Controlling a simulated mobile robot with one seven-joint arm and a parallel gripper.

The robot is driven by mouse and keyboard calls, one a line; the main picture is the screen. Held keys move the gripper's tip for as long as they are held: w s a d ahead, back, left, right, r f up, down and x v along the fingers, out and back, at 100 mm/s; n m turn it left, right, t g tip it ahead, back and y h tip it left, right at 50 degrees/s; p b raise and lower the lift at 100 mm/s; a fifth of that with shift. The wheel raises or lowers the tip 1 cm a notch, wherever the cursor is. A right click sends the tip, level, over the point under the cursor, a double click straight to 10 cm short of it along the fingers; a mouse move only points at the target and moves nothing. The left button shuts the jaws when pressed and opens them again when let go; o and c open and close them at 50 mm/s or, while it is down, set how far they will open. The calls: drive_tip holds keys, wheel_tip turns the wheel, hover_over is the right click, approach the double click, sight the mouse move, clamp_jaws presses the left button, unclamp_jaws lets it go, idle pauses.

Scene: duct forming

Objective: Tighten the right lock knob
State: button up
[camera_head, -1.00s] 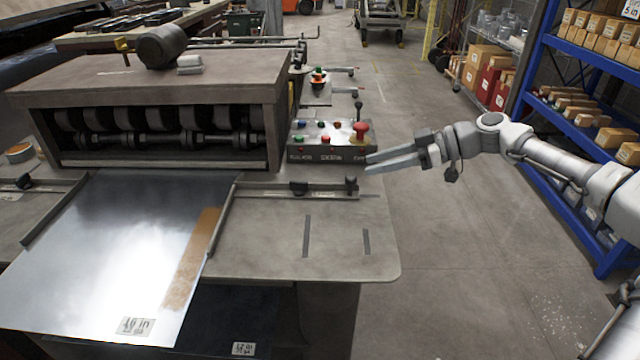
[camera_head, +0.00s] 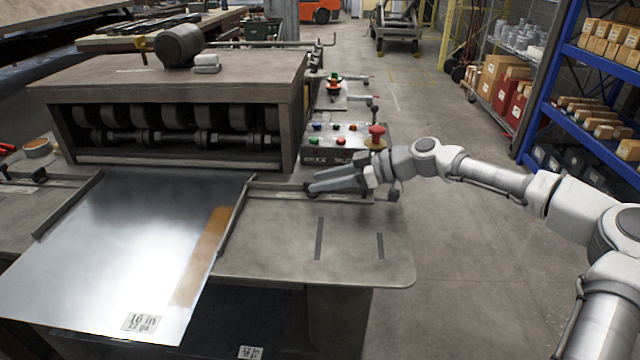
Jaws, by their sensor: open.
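The machine's right guide rail (camera_head: 280,185) runs along the table to the right of the metal sheet (camera_head: 130,250). A dark lock knob (camera_head: 309,193) on this rail is mostly hidden behind my fingertips. Another dark knob (camera_head: 394,189) stands at the rail's right end, just below my wrist. My gripper (camera_head: 314,181) is open and empty, its fingers pointing left over the rail. I cannot tell whether the fingers touch the knob or are above it.
A control box (camera_head: 345,142) with coloured buttons and a red emergency stop (camera_head: 376,133) sits just behind my gripper. The front right of the table (camera_head: 350,260) is clear. A blue shelf (camera_head: 560,90) stands at the right.

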drive_tip(key=shift+a+f, duration=0.2)
drive_tip(key=shift+a, duration=0.25)
clamp_jaws()
